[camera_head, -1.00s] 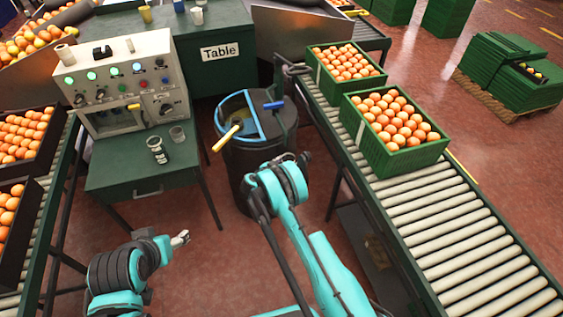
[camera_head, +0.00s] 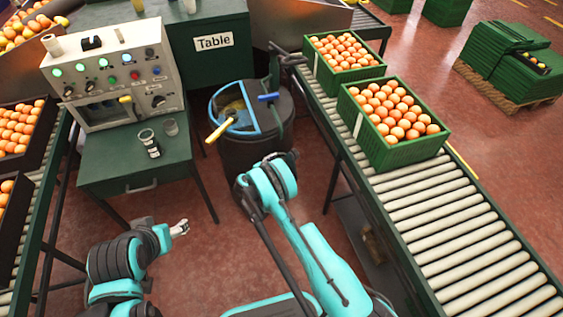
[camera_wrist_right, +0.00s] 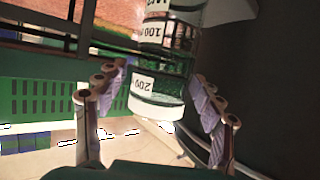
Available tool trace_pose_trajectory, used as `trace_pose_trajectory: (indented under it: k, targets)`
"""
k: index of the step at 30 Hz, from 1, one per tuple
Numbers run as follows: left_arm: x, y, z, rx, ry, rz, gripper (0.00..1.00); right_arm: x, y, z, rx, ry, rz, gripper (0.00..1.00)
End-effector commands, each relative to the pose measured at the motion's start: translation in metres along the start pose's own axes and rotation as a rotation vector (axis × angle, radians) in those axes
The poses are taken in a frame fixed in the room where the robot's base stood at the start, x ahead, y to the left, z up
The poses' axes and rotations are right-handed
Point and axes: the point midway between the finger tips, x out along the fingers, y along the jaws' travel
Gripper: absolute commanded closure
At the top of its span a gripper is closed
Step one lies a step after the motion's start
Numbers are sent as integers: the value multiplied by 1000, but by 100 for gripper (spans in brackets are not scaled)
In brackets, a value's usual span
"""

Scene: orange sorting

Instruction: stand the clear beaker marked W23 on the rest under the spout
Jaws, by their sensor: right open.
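The control box (camera_head: 105,70) has a recess; the spout and rest inside are too small to make out. My right gripper (camera_head: 282,157) is dark against the barrel. The right wrist view shows its fingers (camera_wrist_right: 160,80) spread, with a marked clear beaker (camera_wrist_right: 157,108) between or beyond them. Its tags show 100 and 200; the top tag is cut off. My left gripper (camera_head: 182,228) is low, before the table, fingers unclear.
A black barrel (camera_head: 250,150) with a blue-edged lid and yellow handle stands right of the small table (camera_head: 110,178). A roller conveyor (camera_head: 445,220) on the right carries green crates (camera_head: 400,155) of oranges. Dark crates of oranges stand at left. Red floor lies open between.

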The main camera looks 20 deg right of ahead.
Motion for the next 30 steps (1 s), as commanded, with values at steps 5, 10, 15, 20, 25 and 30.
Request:
trace_pose_trajectory:
  k: [5, 10, 15, 20, 25, 30]
  targets:
    - [-3, 0, -2, 0, 0, 0, 34, -8, -1, -1, 0, 0, -2, 32]
    - [-14, 0, -10, 0, 0, 0, 34, -39, -1, -3, -2, 1, -4, 32]
    - [-25, 0, -18, 0, 0, 0, 34, -78, -1, -4, -2, 1, -4, 32]
    - [-32, 0, -23, 0, 0, 0, 34, -105, -1, -2, -1, 0, -3, 32]
    - [-34, 0, -24, 0, 0, 0, 34, -119, -1, -3, -4, -3, -2, 32]
    - [-34, 0, -24, 0, 0, 0, 34, -125, -6, -40, -58, -63, -6, 32]
